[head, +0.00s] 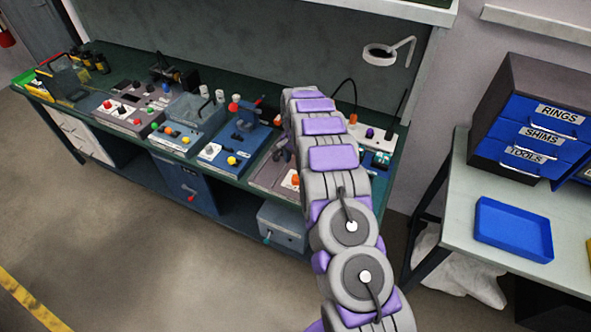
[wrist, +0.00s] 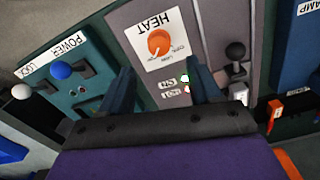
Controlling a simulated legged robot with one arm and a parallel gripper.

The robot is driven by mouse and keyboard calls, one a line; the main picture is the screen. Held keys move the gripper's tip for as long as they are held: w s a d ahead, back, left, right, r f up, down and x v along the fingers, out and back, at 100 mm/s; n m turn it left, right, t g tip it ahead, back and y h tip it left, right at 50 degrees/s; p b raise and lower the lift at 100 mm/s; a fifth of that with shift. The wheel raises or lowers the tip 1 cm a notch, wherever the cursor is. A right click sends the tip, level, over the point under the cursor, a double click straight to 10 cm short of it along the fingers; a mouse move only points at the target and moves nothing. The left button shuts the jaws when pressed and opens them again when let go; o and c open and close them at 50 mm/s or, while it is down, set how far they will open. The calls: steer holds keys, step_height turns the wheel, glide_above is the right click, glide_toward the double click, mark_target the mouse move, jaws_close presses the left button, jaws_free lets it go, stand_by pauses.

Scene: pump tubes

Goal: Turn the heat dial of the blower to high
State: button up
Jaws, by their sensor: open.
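The heat dial (wrist: 159,42) is an orange knob on a white plate labelled HEAT, seen upside down in the wrist view. Small marks ring the knob, too small to read surely. The blower panel (wrist: 130,22) around it is grey. My gripper (wrist: 160,80) is open, its two dark fingers apart and pointing at the panel just below the dial in the picture. Nothing is between the fingers, and they appear clear of the knob. In the head view my arm covers much of the blower area, with an orange knob (head: 295,180) showing beside it.
In the wrist view a black-knobbed lever (wrist: 235,52) stands right of the dial and a blue knob (wrist: 61,70) by the POWER label stands left. An orange switch (wrist: 274,108) is at right. The head view shows a bench (head: 180,152) with several panels and a blue tray (head: 513,228).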

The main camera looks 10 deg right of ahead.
step_height(320, 180, up, 8)
steer(key=shift+r, duration=0.15)
stand_by(0.5)
steer(key=s+a+r+n+b, duration=0.1)
steer(key=s+r+n, duration=0.2)
steer(key=s+r, duration=0.65)
steer(key=s+a+r+n+b, duration=0.15)
steer(key=s+r, duration=0.45)
steer(key=s, duration=0.7)
steer(key=s+d+n+g, duration=0.1)
steer(key=s+n, duration=0.1)
steer(key=s, duration=1.3)
steer(key=s+d+n+b, duration=0.1)
steer(key=s+n, duration=0.2)
steer(key=s, duration=1.2)
steer(key=shift+s+d+f+g, duration=0.25)
steer(key=shift+f+g, duration=0.15)
steer(key=shift+f, duration=0.05)
